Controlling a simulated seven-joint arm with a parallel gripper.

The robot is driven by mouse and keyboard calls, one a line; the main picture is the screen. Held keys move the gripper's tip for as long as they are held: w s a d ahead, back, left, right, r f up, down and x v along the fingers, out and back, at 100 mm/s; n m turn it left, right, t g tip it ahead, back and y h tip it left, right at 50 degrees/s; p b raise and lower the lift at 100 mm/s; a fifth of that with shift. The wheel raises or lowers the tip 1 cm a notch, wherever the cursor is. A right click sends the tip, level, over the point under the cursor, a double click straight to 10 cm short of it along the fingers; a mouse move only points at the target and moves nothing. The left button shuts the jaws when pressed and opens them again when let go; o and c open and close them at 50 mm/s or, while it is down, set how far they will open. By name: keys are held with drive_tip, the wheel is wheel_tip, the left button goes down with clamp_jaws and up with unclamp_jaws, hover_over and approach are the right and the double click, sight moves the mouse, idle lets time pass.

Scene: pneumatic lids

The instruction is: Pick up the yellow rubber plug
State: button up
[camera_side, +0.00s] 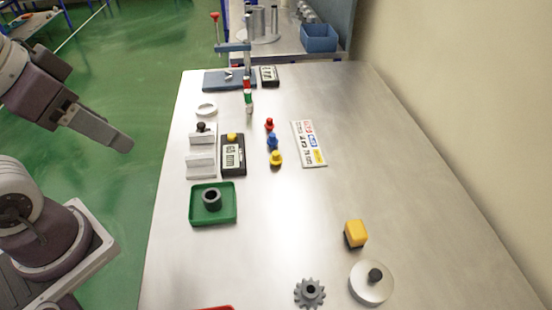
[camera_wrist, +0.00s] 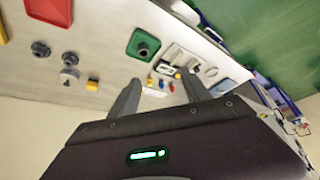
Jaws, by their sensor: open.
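The yellow rubber plug (camera_side: 276,159) stands on the metal table in the side view, at the near end of a short row with a blue plug (camera_side: 272,142) and a red plug (camera_side: 269,125). In the wrist view the yellow plug (camera_wrist: 150,82) is small and far off, seen between the fingers. My gripper (camera_side: 122,141) is open and empty, raised off the table's left side and well apart from the plug. In the wrist view its two fingers (camera_wrist: 160,84) are spread apart.
Left of the plugs are a meter with a yellow knob (camera_side: 233,155) and white brackets (camera_side: 201,166). A green tray (camera_side: 233,217) holds a dark ring. A label sheet (camera_side: 308,143) lies right of the plugs. A yellow block (camera_side: 355,233), disc and gear stand nearer. The table's right side is clear.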

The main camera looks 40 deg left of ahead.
drive_tip(key=shift+c, duration=1.1)
